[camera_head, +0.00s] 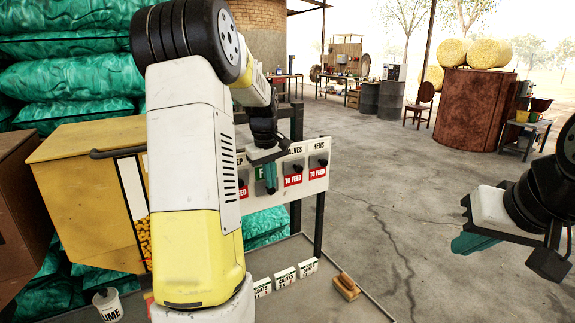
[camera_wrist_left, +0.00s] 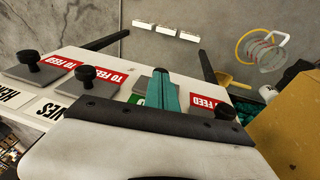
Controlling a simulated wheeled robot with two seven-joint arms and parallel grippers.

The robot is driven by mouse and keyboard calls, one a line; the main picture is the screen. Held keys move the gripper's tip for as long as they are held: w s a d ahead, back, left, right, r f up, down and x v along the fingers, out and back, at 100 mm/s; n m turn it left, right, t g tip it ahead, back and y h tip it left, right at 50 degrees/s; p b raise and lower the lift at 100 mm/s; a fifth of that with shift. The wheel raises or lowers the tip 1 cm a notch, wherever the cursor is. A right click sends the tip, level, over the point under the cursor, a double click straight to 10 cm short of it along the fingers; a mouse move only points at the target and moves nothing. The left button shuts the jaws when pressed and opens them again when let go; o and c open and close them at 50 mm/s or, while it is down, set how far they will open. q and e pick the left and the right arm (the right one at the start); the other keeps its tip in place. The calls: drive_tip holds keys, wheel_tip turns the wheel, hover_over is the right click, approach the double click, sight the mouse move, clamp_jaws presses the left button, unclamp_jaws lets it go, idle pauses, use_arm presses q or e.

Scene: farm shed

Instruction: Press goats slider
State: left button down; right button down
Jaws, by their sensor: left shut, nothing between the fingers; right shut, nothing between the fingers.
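A white board (camera_head: 307,182) carries a row of labelled sliders with grey plates. The goats label is hidden behind my left gripper. In its column, between the sheep and calves columns, a green panel (camera_head: 259,173) shows, with a grey plate (camera_wrist_left: 146,86) beside it in the left wrist view. My left gripper (camera_head: 270,178) is shut, its teal fingers pointing down over that column; they also show in the left wrist view (camera_wrist_left: 162,92). The goats knob is hidden, so contact cannot be told. My right gripper (camera_head: 470,243) is shut and empty, away at the right.
The calves slider (camera_head: 293,166) and hens slider (camera_head: 318,160) show red TO FEED panels. A grey table (camera_head: 345,310) below holds small labelled blocks (camera_head: 284,277) and a wooden brush (camera_head: 347,287). A yellow bin (camera_head: 90,190) stands left. Floor at right is open.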

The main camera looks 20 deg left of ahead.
use_arm(q)
drive_tip(key=shift+s+f, duration=0.1)
drive_tip(key=shift+f, duration=0.35)
drive_tip(key=v, duration=1.4)
drive_tip(key=shift+r, duration=0.25)
drive_tip(key=s+d+f+m+t+h, duration=0.1)
drive_tip(key=s+d+f+m, duration=0.1)
drive_tip(key=s+d+m, duration=0.3)
drive_tip(key=s+d+f+m+t+h, duration=0.1)
drive_tip(key=s+d+m, duration=0.4)
drive_tip(key=s+d, duration=0.6)
drive_tip(key=s+f+t, duration=0.1)
drive_tip(key=s+f, duration=0.1)
drive_tip(key=s, duration=0.6)
drive_tip(key=shift+t, duration=0.3)
